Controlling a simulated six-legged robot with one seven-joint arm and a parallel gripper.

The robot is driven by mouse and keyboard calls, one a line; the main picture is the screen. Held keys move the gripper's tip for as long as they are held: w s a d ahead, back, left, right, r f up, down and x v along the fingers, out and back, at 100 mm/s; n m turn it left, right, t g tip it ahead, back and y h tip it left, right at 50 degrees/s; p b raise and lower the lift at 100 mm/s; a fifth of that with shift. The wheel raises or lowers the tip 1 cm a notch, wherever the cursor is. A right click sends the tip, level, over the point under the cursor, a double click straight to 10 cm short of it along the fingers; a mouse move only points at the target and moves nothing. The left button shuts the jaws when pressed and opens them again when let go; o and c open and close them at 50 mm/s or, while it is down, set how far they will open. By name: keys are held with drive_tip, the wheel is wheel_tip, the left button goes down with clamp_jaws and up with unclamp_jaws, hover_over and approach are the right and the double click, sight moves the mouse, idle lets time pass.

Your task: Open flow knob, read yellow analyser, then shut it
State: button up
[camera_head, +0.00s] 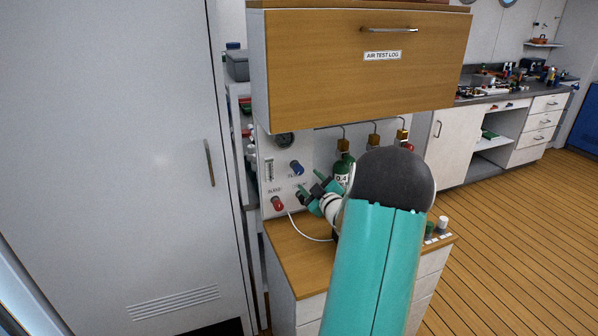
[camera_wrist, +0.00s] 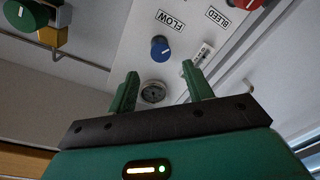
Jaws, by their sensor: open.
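The blue flow knob (camera_head: 296,167) sits on the white panel, left of the arm. It also shows in the wrist view (camera_wrist: 159,48), beside the FLOW label (camera_wrist: 170,21). My gripper (camera_head: 309,184) is open and empty, just right of and below the knob in the head view. In the wrist view its two fingers (camera_wrist: 160,68) are spread either side of the knob's line, with the knob beyond the tips. I see no contact. I cannot make out a yellow analyser in either view; my arm hides part of the panel and counter.
A red bleed knob (camera_head: 277,203), a round gauge (camera_head: 284,140) and a narrow flow tube (camera_head: 268,169) share the panel. The AIR TEST LOG cabinet (camera_head: 420,75) overhangs. A white hose (camera_head: 305,232) crosses the wooden counter (camera_head: 290,255).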

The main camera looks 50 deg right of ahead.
sight(300, 171)
drive_tip(key=x, duration=0.8)
drive_tip(key=shift+w+d, duration=0.1)
drive_tip(key=shift+w, duration=0.25)
drive_tip(key=shift+c, duration=0.2)
drive_tip(key=c, duration=0.9)
